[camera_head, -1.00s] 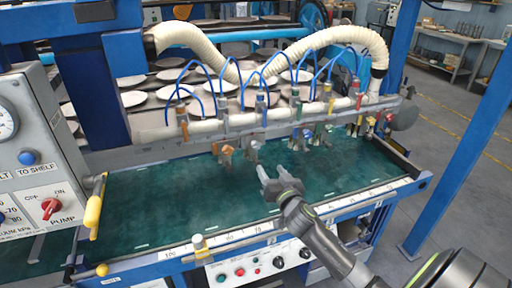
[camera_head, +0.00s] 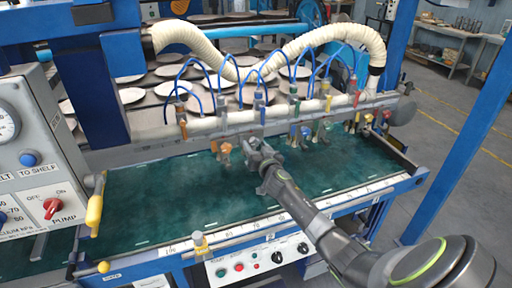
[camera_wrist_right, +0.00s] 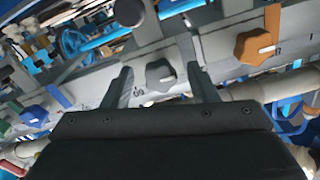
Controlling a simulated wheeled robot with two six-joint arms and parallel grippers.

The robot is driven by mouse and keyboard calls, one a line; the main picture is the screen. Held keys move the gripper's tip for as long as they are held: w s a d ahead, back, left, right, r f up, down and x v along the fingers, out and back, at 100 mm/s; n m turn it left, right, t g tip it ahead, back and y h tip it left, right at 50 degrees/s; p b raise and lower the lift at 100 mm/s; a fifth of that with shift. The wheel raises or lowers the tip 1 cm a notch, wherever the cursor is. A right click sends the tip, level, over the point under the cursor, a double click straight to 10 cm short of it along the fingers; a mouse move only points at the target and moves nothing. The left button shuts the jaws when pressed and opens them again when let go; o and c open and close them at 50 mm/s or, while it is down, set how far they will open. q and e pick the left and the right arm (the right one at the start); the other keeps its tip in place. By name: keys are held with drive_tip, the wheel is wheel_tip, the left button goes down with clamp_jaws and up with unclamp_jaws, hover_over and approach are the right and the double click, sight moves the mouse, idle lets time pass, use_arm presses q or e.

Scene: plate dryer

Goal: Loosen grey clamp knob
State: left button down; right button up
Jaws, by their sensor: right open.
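The grey clamp knob (camera_wrist_right: 159,74) is a dark grey lobed knob on the pale rail in the right wrist view, near the mark "60". My right gripper (camera_wrist_right: 158,62) is open, with one finger on each side of the knob. Whether the fingers touch it cannot be told. In the head view my right gripper (camera_head: 262,155) is up at the clamp rail (camera_head: 210,128), just right of the orange clamp (camera_head: 226,149), and largely hides the grey knob. My left gripper is not in view.
An orange knob (camera_wrist_right: 254,47) and a blue-tabbed clamp knob (camera_wrist_right: 33,115) flank the grey one. Blue hoses (camera_head: 203,82) arch above the rail. The green bed (camera_head: 150,205) below is clear. A control box (camera_head: 40,160) stands at left.

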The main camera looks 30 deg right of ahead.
drive_tip(key=shift+w, duration=0.1)
drive_tip(key=c, duration=1)
drive_tip(key=shift+o, duration=0.2)
